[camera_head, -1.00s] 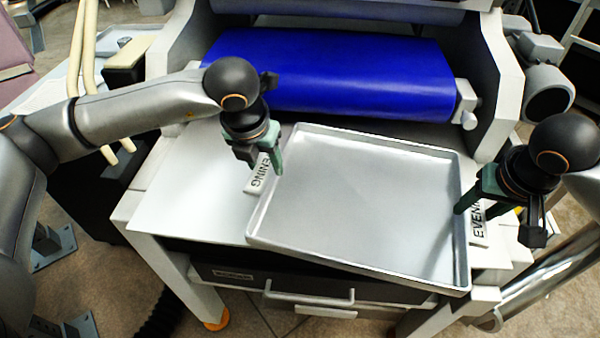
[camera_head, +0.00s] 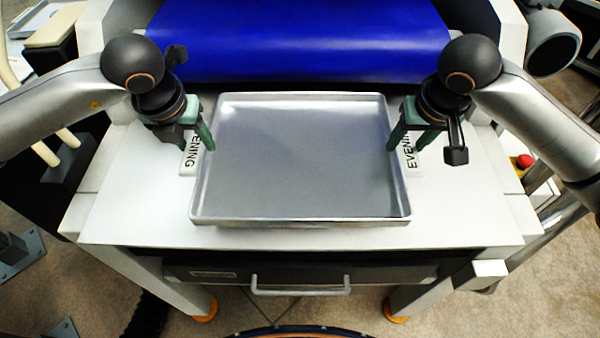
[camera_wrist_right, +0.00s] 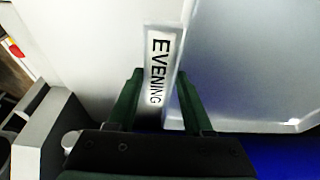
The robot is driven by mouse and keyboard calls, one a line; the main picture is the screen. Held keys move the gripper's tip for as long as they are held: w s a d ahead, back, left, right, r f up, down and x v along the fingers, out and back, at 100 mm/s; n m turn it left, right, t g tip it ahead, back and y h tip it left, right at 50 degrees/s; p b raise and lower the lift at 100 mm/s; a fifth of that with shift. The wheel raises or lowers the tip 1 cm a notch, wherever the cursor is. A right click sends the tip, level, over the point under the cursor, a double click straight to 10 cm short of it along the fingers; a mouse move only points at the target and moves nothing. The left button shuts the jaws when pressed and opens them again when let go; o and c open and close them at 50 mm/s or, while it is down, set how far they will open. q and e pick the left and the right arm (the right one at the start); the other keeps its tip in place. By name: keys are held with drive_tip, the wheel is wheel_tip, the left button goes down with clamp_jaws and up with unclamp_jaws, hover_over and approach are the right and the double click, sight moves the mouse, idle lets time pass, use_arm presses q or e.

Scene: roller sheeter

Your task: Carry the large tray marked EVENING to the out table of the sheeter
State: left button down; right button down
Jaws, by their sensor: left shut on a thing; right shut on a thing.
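The large grey tray (camera_head: 298,209) is empty and level-looking, square over the white out table (camera_head: 130,225) of the sheeter. I cannot tell whether it touches the table top or is just above it. White EVENING labels (camera_head: 189,152) are at its left and right sides. My left gripper (camera_head: 200,145) is shut on the tray's left side. My right gripper (camera_head: 405,145) is shut on its right side. In the right wrist view, the right EVENING label (camera_wrist_right: 160,70) lies between the green fingers of my right gripper (camera_wrist_right: 160,100).
The blue roller or belt (camera_head: 300,45) of the sheeter is just behind the tray, between pale side walls. A drawer with a handle (camera_head: 300,288) is below the table's front edge. A red button (camera_head: 524,161) is at the right. Bare table shows left, right and in front.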

use_arm(q)
drive_tip(key=shift+a+r, duration=0.1)
use_arm(e)
drive_tip(key=shift+d+r, duration=0.1)
drive_tip(key=shift+d, duration=0.1)
use_arm(q)
drive_tip(key=shift+f, duration=0.2)
use_arm(e)
drive_tip(key=shift+f, duration=0.2)
